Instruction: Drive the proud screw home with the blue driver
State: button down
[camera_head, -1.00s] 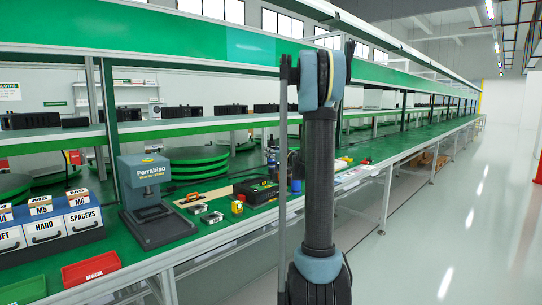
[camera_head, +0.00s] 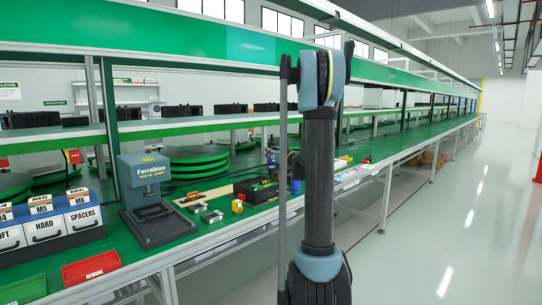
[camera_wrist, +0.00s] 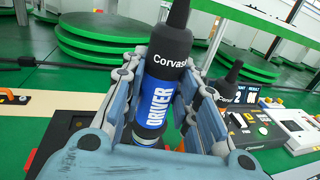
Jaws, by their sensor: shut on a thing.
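The blue driver (camera_wrist: 156,103) has a black upper part lettered "Corvas…" and a blue band lettered "DRIVER". In the wrist view, my gripper (camera_wrist: 164,75) is shut on it, with one finger along each side. The driver stands nearly upright in the picture, and its lower end is hidden behind my gripper. I cannot make out the proud screw in either view.
A second black "Corvas" tool (camera_wrist: 231,88) stands close right of my gripper, beside a panel with buttons (camera_wrist: 255,125). The grey Ferrabiso press (camera_head: 150,200), the spacers bins (camera_head: 84,218) and a red rework tray (camera_head: 91,267) stand left on the green bench. The aisle at right is clear.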

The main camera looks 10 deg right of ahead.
aim_at(272, 140)
jog(key=shift+r, duration=3.05)
